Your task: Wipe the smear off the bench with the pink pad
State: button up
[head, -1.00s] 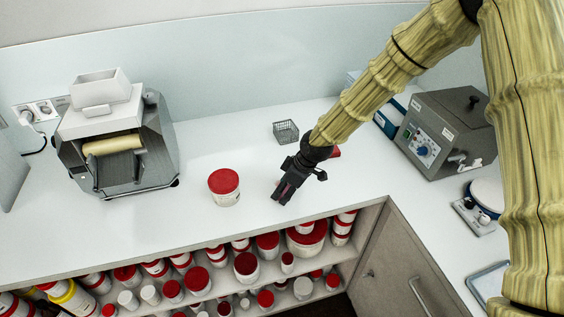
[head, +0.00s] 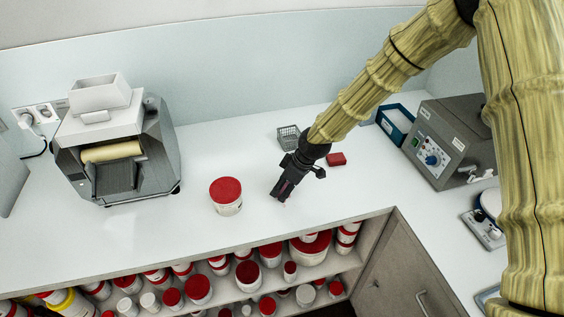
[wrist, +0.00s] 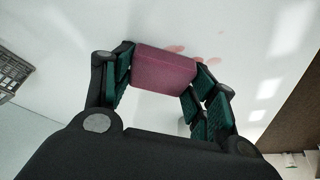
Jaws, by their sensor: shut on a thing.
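My gripper (head: 279,195) reaches down low over the bench (head: 160,235), to the right of a red-lidded tub. In the wrist view my gripper (wrist: 163,85) is shut on the pink pad (wrist: 163,70), a block held between its green-lined fingers. The smear (wrist: 176,48) shows in the wrist view as faint pinkish-red marks on the white bench just beyond the pad's far edge, with a part near its right corner. The pad may cover more of the smear. I cannot tell whether the pad touches the bench.
The white tub with a red lid (head: 226,190) stands close left of my gripper. A roller machine (head: 115,145) stands left, a grey control box (head: 447,140) right. The bench's front edge is close.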

jog(key=shift+w+r, duration=0.4)
jog(key=shift+r, duration=0.2)
jog(key=shift+r+p, duration=0.3)
jog(key=shift+p, duration=0.15)
jog(key=r, duration=0.1)
jog(key=r+p, duration=0.1)
jog(key=shift+s+a+r, duration=0.1)
jog(key=shift+s+r, duration=0.1)
jog(key=shift+r, duration=0.15)
jog(key=shift+w+r+p, duration=0.15)
jog(key=shift+r+p, duration=1.05)
jog(key=shift+r, duration=0.65)
